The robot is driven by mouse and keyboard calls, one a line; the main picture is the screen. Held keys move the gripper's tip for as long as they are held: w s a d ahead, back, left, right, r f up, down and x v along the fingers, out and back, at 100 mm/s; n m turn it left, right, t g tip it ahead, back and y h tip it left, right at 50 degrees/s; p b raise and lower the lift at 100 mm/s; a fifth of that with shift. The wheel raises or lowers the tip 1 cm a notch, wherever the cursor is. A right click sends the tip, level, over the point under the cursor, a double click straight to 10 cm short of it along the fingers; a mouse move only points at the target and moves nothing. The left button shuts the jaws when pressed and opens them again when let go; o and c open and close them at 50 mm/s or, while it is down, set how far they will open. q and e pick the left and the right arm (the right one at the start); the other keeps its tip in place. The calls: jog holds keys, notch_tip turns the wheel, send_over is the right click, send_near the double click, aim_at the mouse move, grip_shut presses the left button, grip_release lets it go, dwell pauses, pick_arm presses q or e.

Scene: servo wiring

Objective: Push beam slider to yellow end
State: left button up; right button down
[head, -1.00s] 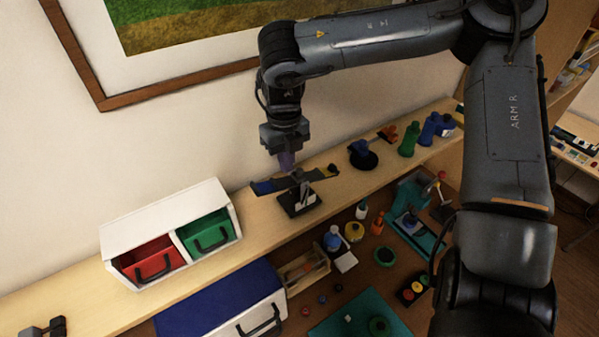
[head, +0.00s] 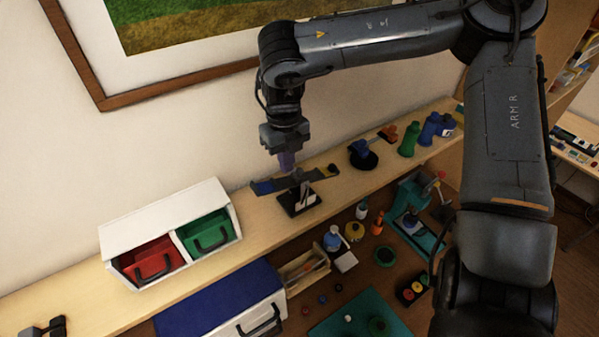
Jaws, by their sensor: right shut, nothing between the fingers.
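The beam (head: 318,175) is a narrow bar on a dark stand (head: 299,202) with a pale front, on the wooden shelf. It slants slightly, its left end lower in the picture. Yellow shows near the left end (head: 265,187), beside dark blue, and a little yellowish colour shows at the right end. My right gripper (head: 287,162) points down at the middle of the beam, shut and empty, its purplish fingertips just above or touching it; I cannot tell which. The slider is too small or hidden to make out. My left gripper is not in view.
A white bin unit (head: 160,218) with red and green drawers stands left on the shelf (head: 80,285). Right of the beam are a blue item on a round dark base (head: 362,155), an orange item (head: 388,133) and green and blue bottles. The wall is close behind.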

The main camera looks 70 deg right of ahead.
aim_at(288, 181)
jog(key=shift+f, duration=0.25)
jog(key=shift+f+b, duration=0.95)
jog(key=shift+f, duration=0.45)
jog(key=shift+s+d, duration=0.1)
jog(key=shift+d, duration=0.05)
